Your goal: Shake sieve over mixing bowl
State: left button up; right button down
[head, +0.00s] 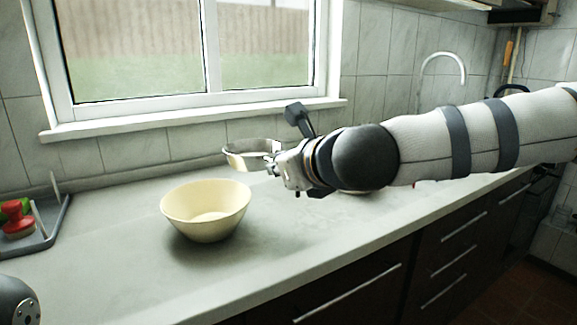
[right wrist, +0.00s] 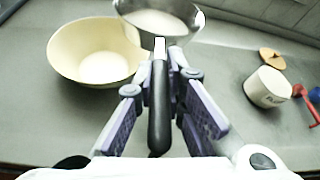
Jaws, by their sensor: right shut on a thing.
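The cream mixing bowl (head: 206,212) stands upright on the counter; it also shows in the right wrist view (right wrist: 65,62). The metal sieve (head: 236,160) is in the air, behind and right of the bowl in the head view. In the right wrist view the sieve (right wrist: 190,18) has a pale, whitish inside, and its rim overlaps the bowl's right edge. My right gripper (head: 279,166) is shut on the sieve's black handle (right wrist: 159,115), with its purple fingers (right wrist: 165,72) on both sides. A paler patch shows in the bowl's bottom; I cannot tell whether it is powder. My left gripper is not visible.
A white labelled pot (right wrist: 267,88) stands right in the wrist view, with a round wooden lid (right wrist: 271,58) behind it and a red item (right wrist: 304,94) beside it. A grey rack (head: 50,222) with a red thing (head: 19,222) is at left. The counter around the bowl is clear.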

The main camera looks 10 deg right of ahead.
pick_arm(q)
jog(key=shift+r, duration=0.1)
pick_arm(e)
jog(key=a, duration=1)
jog(key=shift+a, duration=0.35)
dwell(1.0)
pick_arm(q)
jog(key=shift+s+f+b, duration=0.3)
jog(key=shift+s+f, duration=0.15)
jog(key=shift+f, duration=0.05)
pick_arm(e)
notch_tip(320, 180, down, 4)
jog(key=shift+f, duration=0.1)
dwell(0.6)
